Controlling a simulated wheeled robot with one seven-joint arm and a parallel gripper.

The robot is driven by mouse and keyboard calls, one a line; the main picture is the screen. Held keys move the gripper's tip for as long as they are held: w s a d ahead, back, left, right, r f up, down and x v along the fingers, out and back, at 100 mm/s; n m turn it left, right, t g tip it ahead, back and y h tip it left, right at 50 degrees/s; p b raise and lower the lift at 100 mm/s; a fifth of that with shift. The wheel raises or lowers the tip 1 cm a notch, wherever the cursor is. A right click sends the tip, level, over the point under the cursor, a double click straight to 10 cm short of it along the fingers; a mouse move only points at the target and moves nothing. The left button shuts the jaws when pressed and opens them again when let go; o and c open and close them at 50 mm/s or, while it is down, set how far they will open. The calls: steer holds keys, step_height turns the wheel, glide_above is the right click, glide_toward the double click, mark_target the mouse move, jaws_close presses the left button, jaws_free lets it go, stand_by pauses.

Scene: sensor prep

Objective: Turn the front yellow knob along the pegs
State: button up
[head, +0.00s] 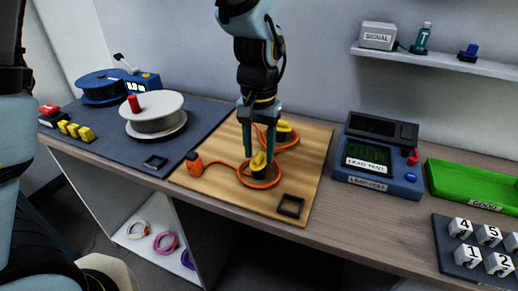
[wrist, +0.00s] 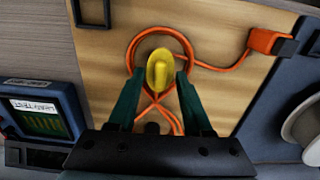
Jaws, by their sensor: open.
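The front yellow knob (head: 258,160) stands on the wooden board (head: 219,186), with an orange cable (head: 224,164) looped around it. In the wrist view the same yellow knob (wrist: 159,71) lies between and just beyond my fingertips, its ridge running roughly up and down the picture. My gripper (head: 260,152) points down over it, with its green fingers open on either side; it also shows in the wrist view (wrist: 156,78). I cannot tell whether the fingers touch the knob. A second yellow knob (head: 283,127) sits farther back, with the cable around it too. The pegs are not clearly visible.
An orange plug (head: 194,163) ends the cable at the board's left. A black square frame (head: 291,206) lies at the board's front right. A blue lead tester (head: 376,160) stands to the right, and a white spool (head: 155,114) to the left.

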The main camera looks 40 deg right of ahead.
mark_target(259, 155)
step_height(259, 155, up, 11)
steer(key=b, duration=0.1)
stand_by(0.4)
steer(key=shift+f, duration=0.15)
steer(key=w+a+f+n, duration=0.3)
steer(key=w+a, duration=0.5)
steer(key=a, duration=0.1)
steer(key=w+a+f+n, duration=0.1)
steer(key=a+f+n, duration=0.1)
steer(key=a, duration=0.6)
steer(key=w+a+f+n+t, duration=0.1)
steer(key=w+a+f+n, duration=0.1)
steer(key=a, duration=0.7)
steer(key=w+a+f+n, duration=0.1)
steer(key=a+f+n, duration=0.1)
steer(key=a, duration=0.7)
steer(key=shift+w+a+n+t, duration=0.2)
steer(key=shift+w+n+t, duration=0.1)
steer(key=shift+n, duration=0.2)
steer(key=shift+f, duration=0.1)
